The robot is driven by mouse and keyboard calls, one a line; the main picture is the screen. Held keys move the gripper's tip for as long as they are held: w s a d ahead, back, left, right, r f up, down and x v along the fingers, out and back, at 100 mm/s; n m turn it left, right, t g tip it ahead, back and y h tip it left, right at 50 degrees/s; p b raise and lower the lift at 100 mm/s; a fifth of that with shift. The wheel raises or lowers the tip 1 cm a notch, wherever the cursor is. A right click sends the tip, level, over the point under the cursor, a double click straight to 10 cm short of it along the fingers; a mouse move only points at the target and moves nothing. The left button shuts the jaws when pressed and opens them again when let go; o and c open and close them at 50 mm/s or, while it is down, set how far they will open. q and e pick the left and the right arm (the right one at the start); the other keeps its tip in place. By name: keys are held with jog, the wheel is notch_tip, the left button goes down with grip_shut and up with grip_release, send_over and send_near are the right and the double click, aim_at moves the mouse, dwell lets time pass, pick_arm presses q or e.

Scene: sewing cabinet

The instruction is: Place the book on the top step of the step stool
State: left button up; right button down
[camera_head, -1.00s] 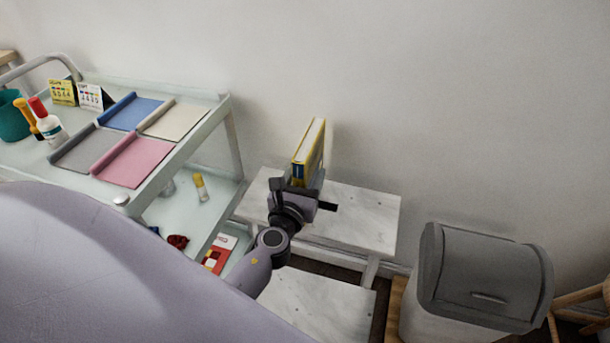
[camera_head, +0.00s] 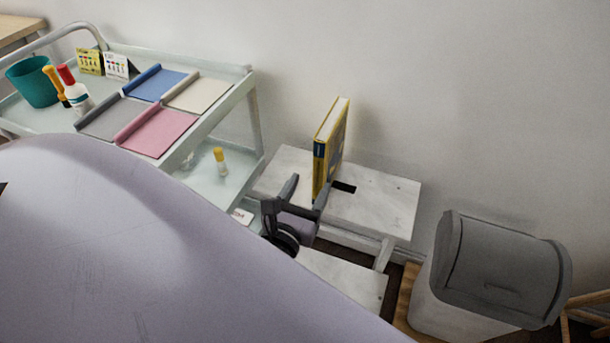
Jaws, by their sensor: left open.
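The book (camera_head: 331,146) is yellow and dark blue with pale page edges. It stands upright on the top step (camera_head: 385,205) of the white step stool, near the wall and beside the dark slot. My left gripper (camera_head: 302,188) is open, in front of and a little below the book. Its fingers point up toward the book, and one fingertip overlaps the book's lower edge in the picture; I cannot tell whether they touch. The lower step (camera_head: 345,280) shows below, partly hidden by my arm. My right gripper is not in view.
A pale trolley (camera_head: 205,125) at left carries coloured fabric pieces, a teal cup (camera_head: 35,82), bottles and small cards. A grey-lidded bin (camera_head: 500,270) stands right of the stool. The wall is close behind the book. The top step's right part is clear.

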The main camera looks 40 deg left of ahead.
pick_arm(q)
jog(key=s+d+f+n+g+h, duration=0.3)
jog(key=s+d+n+h, duration=0.1)
jog(key=n, duration=1.1)
jog(key=s+d+f+n+g+h, duration=0.3)
jog(key=s+d+n+h, duration=0.1)
jog(key=n, duration=1.1)
jog(key=shift+s+d, duration=0.65)
jog(key=shift+d, duration=0.55)
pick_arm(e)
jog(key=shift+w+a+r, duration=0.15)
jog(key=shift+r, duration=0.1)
